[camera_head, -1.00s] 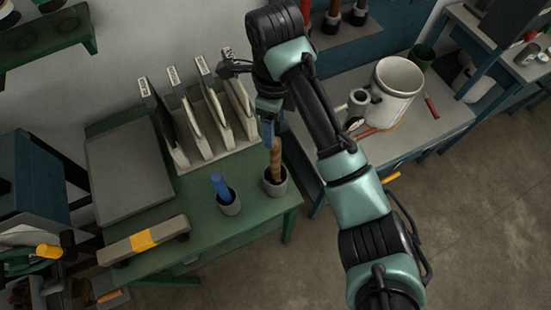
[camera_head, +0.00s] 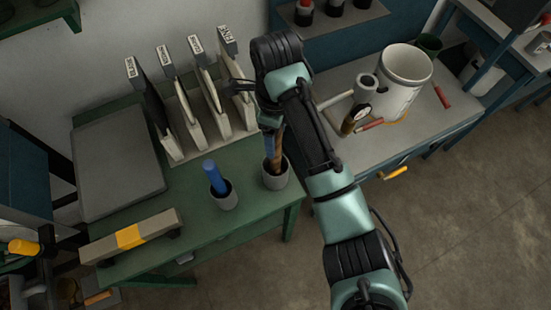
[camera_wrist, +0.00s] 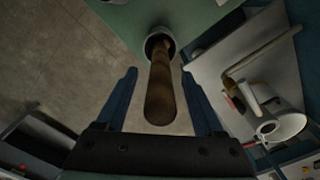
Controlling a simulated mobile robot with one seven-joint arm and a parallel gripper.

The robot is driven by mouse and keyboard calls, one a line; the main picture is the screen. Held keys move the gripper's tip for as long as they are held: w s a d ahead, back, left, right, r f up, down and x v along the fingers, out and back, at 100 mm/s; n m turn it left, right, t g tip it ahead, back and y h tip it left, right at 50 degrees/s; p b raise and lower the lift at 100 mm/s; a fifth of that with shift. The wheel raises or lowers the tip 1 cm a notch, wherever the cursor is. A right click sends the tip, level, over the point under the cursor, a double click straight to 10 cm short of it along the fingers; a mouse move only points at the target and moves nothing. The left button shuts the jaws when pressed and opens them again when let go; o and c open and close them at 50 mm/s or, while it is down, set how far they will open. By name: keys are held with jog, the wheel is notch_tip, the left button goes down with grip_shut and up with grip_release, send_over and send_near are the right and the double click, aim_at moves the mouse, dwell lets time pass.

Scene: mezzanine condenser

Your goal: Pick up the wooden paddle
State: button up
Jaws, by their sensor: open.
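The wooden paddle shows as a brown round handle (camera_head: 277,150) standing in a grey cup (camera_head: 276,178) at the right end of the green table. Its lower end is hidden in the cup. In the wrist view the handle (camera_wrist: 161,90) points toward the camera, between the two blue fingers, with a gap on each side. My gripper (camera_wrist: 160,74) is open and empty. In the head view my gripper (camera_head: 270,130) is above the cup, beside and around the upper handle, partly hidden by my arm.
A second grey cup with a blue handle (camera_head: 214,177) stands just left. Several upright panels in a rack (camera_head: 205,95) stand behind. A yellow-banded bar (camera_head: 131,236) lies front left. A white bucket (camera_head: 403,80) and tools sit on the grey bench at right.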

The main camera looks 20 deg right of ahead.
jog(key=shift+f, duration=0.2)
grip_shut()
jog(key=shift+r, duration=0.15)
dwell(0.3)
